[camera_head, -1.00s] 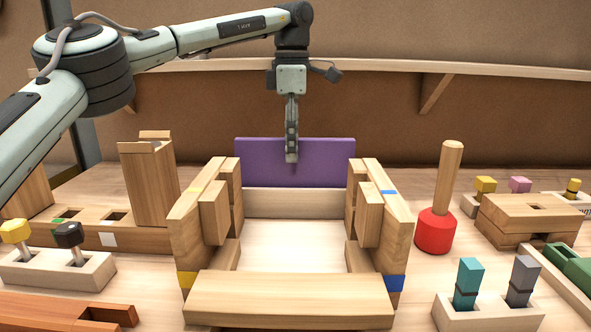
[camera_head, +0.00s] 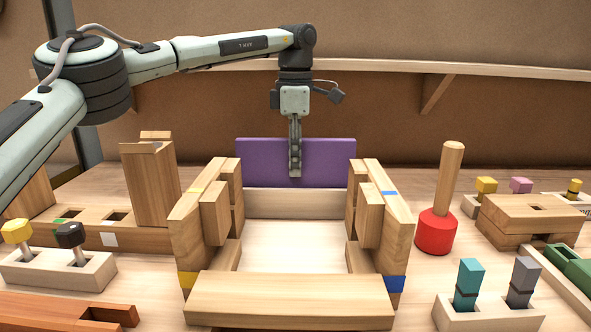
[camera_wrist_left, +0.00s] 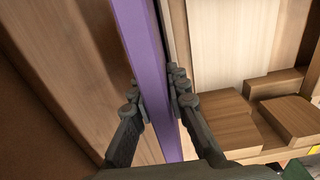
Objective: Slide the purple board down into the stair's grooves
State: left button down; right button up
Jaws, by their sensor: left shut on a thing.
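The purple board (camera_head: 262,160) stands upright at the back of the wooden stair, behind its pale rear crosspiece (camera_head: 290,203). My left gripper (camera_head: 295,172) points down at the board's middle, and in the left wrist view its fingers (camera_wrist_left: 157,100) are shut on the purple board (camera_wrist_left: 140,35), one on each face. The stair has two stepped side stringers (camera_head: 190,212), also seen in the left wrist view (camera_wrist_left: 235,115), and a front tread (camera_head: 290,297). The board's lower edge is hidden behind the crosspiece, so its fit in any groove cannot be told. My right gripper is not in view.
A red mallet (camera_head: 437,230) stands right of the stair, near a wooden block (camera_head: 530,218). A holder with teal and grey pegs (camera_head: 487,313) is front right. Tall wooden blocks (camera_head: 150,185) and a yellow-and-black peg holder (camera_head: 55,270) are left.

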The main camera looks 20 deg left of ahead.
pick_arm(q)
jog(key=shift+r, duration=0.1)
notch_tip(320, 180, up, 7)
jog(key=shift+d, duration=0.1)
jog(key=s+d+r, duration=0.3)
jog(key=s+r, duration=0.8)
jog(key=s, duration=0.3)
jog(key=shift+d, duration=0.4)
jog(key=shift+f, duration=0.15)
notch_tip(320, 180, down, 6)
jog(key=b, duration=0.3)
jog(key=shift+r, duration=0.2)
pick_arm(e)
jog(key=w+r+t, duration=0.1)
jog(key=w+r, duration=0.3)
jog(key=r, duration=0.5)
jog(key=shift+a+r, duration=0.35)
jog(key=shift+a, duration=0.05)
